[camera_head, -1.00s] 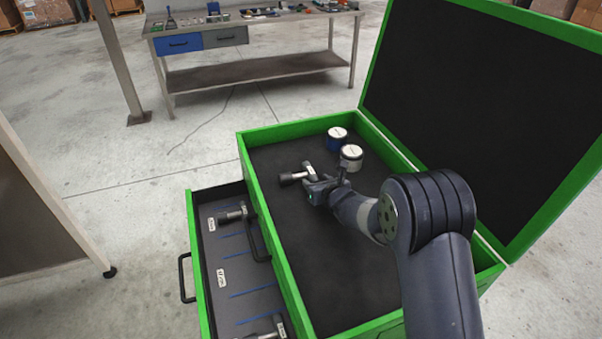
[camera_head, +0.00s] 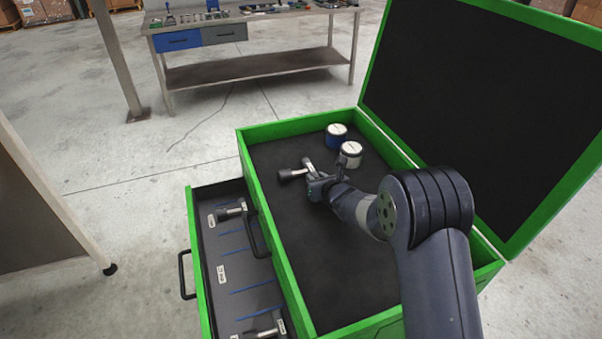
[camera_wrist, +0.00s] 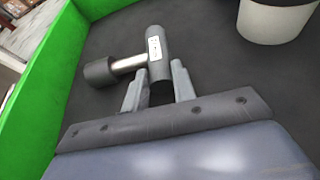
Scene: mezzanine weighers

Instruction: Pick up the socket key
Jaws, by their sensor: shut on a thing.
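The socket key (camera_head: 292,174) is a T-shaped tool with a grey cross handle, a shiny shank and a dark socket end. It is in the black-lined top compartment of the green chest (camera_head: 262,217). In the wrist view the key (camera_wrist: 158,48) shows a white label on its handle, and its socket end points left. My gripper (camera_wrist: 159,86) is shut on the near end of the handle, one finger on each side. In the head view my gripper (camera_head: 316,182) partly hides the key. I cannot tell whether the key touches the compartment floor.
The chest's lid (camera_head: 470,110) is open at right. An open drawer (camera_head: 215,262) at left holds similar tools. A workbench (camera_head: 250,70) stands farther back.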

